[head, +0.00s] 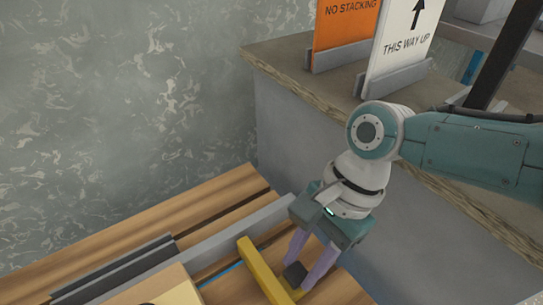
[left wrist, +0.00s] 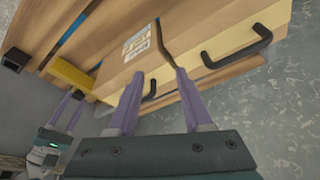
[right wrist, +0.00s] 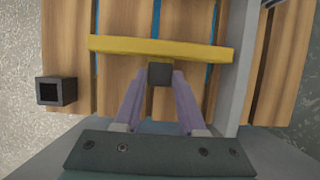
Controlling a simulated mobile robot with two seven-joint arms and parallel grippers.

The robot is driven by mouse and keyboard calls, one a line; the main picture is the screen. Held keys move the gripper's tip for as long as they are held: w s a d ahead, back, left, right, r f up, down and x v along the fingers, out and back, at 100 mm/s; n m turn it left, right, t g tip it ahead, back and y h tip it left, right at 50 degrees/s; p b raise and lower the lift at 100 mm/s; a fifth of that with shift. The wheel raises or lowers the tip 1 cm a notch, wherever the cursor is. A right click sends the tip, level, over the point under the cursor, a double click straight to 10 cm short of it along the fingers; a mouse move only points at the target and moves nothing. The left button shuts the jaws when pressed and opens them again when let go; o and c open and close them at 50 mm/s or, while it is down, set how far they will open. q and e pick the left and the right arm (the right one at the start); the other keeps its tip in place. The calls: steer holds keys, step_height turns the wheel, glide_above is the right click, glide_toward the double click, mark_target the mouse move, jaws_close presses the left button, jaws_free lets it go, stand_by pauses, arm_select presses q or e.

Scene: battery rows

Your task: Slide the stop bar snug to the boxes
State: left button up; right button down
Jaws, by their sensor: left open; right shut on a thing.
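The yellow stop bar (head: 262,272) lies across the wooden slats, with a dark block handle (head: 295,273) on its near side. My right gripper (head: 306,264) is shut on this handle; the right wrist view shows the fingers on either side of the block (right wrist: 160,73). Light wooden boxes (head: 172,292) show at the bottom edge of the head view, with a strip of slats between them and the bar. The left wrist view shows the boxes (left wrist: 125,62) with black handles and the bar (left wrist: 72,76) beside them. My left gripper (left wrist: 158,88) is open in front of the boxes.
A grey rail (head: 225,235) runs along the slats beside the bar. A black square tube end (right wrist: 55,91) stands at the slats' edge. A grey counter (head: 300,75) behind holds an orange sign (head: 343,25) and a white sign (head: 400,45).

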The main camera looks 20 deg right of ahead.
mark_target(276, 292)
stand_by(0.5)
steer(key=shift+a+r, duration=0.1)
steer(key=shift+a, duration=0.05)
steer(key=a, duration=0.1)
steer(key=p, duration=0.1)
steer(key=s+a+p, duration=0.1)
steer(key=shift+s+a+r, duration=0.1)
steer(key=shift+a+r, duration=0.15)
steer(key=shift+a, duration=0.05)
steer(key=a, duration=0.1)
steer(key=s+a+p, duration=0.1)
steer(key=a, duration=0.1)
steer(key=s+a, duration=0.1)
steer(key=a, duration=0.1)
steer(key=shift+a+f+p, duration=0.25)
steer(key=shift+f+p, duration=0.05)
steer(key=shift+p, duration=0.05)
steer(key=shift+c, duration=2.4)
jaws_free()
steer(key=shift+a, duration=0.1)
